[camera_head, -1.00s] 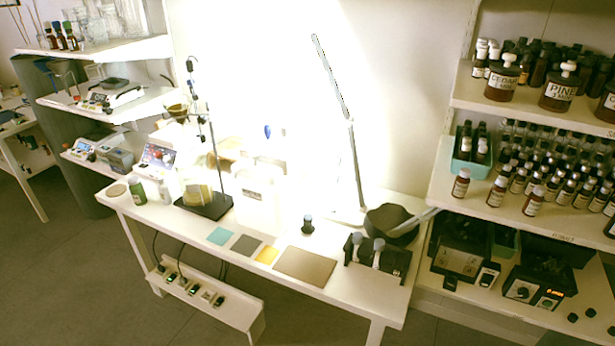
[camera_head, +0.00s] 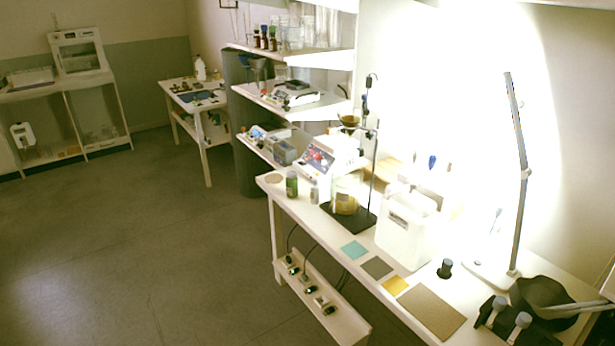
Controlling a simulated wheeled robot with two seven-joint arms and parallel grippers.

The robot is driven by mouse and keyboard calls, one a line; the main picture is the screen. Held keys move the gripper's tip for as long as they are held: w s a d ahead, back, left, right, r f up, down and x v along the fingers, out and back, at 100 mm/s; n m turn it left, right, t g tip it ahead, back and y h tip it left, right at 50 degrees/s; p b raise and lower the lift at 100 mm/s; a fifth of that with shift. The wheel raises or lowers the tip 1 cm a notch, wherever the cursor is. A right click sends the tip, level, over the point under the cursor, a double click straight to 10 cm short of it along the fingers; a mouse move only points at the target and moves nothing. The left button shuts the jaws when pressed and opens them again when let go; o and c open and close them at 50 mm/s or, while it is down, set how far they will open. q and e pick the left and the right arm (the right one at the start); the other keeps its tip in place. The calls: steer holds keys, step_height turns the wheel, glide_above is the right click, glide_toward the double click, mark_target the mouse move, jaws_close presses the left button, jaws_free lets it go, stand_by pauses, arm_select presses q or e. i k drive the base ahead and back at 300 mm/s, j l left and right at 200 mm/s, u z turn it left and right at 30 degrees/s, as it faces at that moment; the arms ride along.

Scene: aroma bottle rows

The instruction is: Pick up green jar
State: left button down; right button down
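The green jar (camera_head: 292,184) stands upright near the left end of the white workbench (camera_head: 411,309). It is small, with a green body and a pale top. A small clear bottle with a pale cap (camera_head: 314,191) stands just to its right, and a round tan disc (camera_head: 273,178) lies to its left. Neither of my grippers is in view.
A flask on a dark stand (camera_head: 345,196) and a white container (camera_head: 405,228) stand farther right on the bench. Colored mats lie along its front edge. A low power-strip shelf (camera_head: 322,296) sits below. The floor (camera_head: 150,240) to the left is open.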

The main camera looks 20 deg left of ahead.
mark_target(291, 179)
steer(key=i+j+u, duration=0.25)
steer(key=i, duration=0.3)
steer(key=i+j+u, duration=0.25)
steer(key=i, duration=0.3)
steer(key=i+j+u, duration=0.25)
steer(key=i, duration=0.35)
